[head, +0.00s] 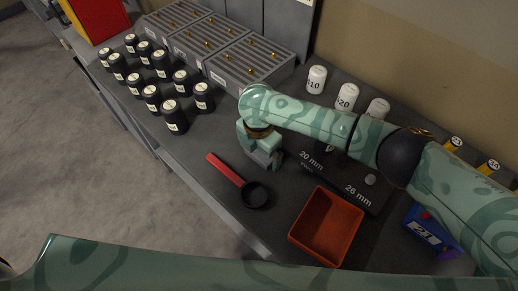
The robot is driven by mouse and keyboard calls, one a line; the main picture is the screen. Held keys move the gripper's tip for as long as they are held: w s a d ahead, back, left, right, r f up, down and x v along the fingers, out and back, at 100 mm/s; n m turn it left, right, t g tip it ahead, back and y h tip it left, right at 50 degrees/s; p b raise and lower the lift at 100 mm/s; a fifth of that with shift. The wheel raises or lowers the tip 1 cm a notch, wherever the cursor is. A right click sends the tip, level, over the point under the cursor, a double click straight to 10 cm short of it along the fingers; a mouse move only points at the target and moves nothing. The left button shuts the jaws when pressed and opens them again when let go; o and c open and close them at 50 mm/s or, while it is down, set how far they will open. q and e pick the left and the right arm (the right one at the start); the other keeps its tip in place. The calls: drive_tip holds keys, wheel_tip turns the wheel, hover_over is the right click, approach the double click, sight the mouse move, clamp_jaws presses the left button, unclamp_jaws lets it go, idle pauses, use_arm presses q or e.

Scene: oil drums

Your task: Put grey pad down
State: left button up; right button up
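My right gripper (268,164) points down over the dark bench top, left of a dark board (345,187) marked 20 mm and 26 mm. Its fingers are small and partly hidden by its own body, so I cannot tell whether they hold anything. A small, light grey, rounded piece (370,180) sits on the board near the 26 mm mark. I cannot tell whether it is the grey pad. My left gripper is not in view; a link of my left arm crosses the bottom.
A black round pan with a red handle (226,170) lies near the front edge. An orange bin (326,227) and a blue bin (432,230) stand to the right. Black canisters (174,117), slotted grey trays (248,62) and white numbered containers (316,80) stand behind.

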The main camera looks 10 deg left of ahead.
sight(258, 154)
wheel_tip(258, 154, up, 12)
drive_tip(key=p, duration=0.4)
drive_tip(key=shift+r, duration=0.15)
drive_tip(key=shift+s+a, duration=0.1)
drive_tip(key=shift+s, duration=0.05)
